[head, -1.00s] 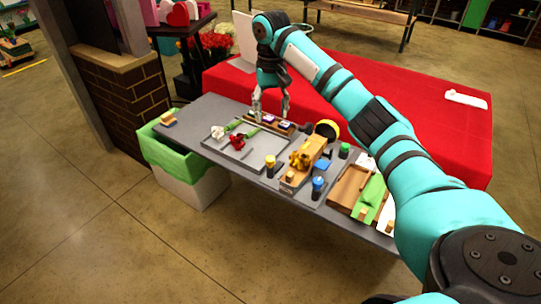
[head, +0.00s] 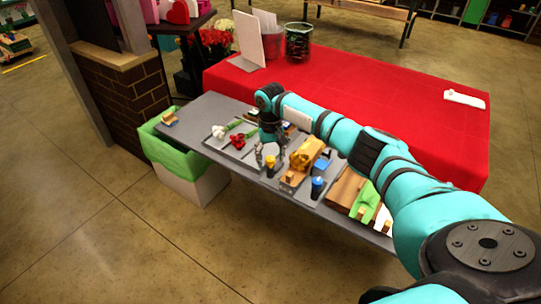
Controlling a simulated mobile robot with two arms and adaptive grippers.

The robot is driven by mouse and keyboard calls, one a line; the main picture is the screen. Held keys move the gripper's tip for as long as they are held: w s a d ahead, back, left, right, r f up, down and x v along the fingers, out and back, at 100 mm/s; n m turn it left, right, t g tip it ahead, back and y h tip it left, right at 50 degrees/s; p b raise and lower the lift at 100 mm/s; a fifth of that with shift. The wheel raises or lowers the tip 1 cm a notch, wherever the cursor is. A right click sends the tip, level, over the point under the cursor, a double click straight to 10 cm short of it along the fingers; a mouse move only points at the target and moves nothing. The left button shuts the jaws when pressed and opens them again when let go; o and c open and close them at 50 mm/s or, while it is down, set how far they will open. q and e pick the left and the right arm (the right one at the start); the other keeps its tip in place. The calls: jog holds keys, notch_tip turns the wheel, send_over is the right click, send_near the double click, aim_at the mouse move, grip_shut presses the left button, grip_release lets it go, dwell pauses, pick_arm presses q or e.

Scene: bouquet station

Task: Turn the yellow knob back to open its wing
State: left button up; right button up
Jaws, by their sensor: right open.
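The yellow knob (head: 270,160) has a yellow top on a dark body and stands at the left front of a fixture on the grey table. My right gripper (head: 270,162) comes down over the knob from behind. Its fingers are open, one on each side of the knob in the picture. I cannot tell whether they touch it. An orange-yellow block assembly (head: 305,155) sits just right of the knob. The knob's wing is too small to make out. My left gripper is not in view.
A blue-topped knob (head: 317,184) stands at the fixture's front right. A tray with flowers (head: 232,143) lies to the left. A wooden tray with a green piece (head: 367,202) lies to the right. A green-lined bin (head: 180,155) stands by the table's left end.

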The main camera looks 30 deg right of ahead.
jog(key=shift+f, duration=0.1)
grip_shut()
dwell(0.3)
